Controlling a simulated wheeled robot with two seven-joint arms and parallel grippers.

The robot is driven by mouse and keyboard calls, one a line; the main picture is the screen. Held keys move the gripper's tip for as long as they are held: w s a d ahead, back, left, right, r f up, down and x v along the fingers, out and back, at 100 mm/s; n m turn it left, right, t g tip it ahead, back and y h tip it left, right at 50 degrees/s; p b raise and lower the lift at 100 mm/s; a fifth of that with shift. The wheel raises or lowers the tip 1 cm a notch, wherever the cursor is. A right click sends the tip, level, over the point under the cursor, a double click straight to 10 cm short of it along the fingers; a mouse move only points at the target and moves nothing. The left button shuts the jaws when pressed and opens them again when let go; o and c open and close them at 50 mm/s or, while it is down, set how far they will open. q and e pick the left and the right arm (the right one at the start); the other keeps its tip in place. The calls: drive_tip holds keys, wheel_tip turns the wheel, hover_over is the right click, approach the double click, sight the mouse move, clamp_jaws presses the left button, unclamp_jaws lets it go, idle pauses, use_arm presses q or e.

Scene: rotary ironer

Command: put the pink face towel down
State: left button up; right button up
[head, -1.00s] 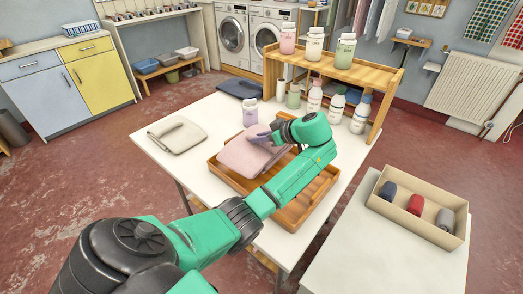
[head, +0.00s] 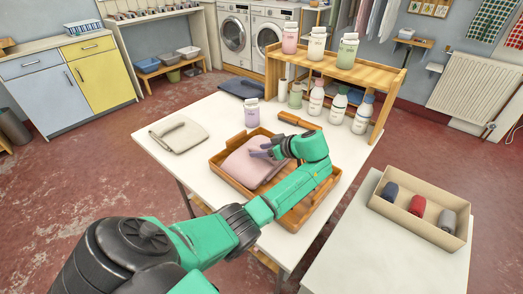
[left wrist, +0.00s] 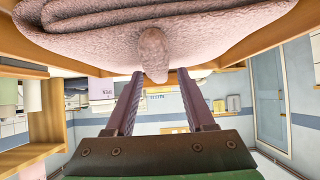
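The pink face towel (head: 247,168) lies folded in the left part of the wooden tray (head: 318,205) on the white table. My left gripper (head: 262,149) is over the towel's upper right part. In the left wrist view the purple fingers (left wrist: 160,73) stand apart. A small peak of the towel (left wrist: 155,50) pokes between the fingertips, with a gap visible on its sides. The towel's underside is hidden. My right gripper is in neither view.
A folded beige towel (head: 178,134) lies to the left of the tray. A purple-labelled bottle (head: 252,113) and a wooden bar (head: 299,121) are behind it. A wooden shelf (head: 345,70) with bottles stands at the back. A box (head: 458,233) of rolled cloths is at right.

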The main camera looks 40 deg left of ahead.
use_arm(q)
drive_tip(key=shift+r, duration=0.3)
drive_tip(key=b+v, duration=0.1)
drive_tip(key=v, duration=1)
drive_tip(key=shift+d+r, duration=0.2)
drive_tip(key=shift+d, duration=0.2)
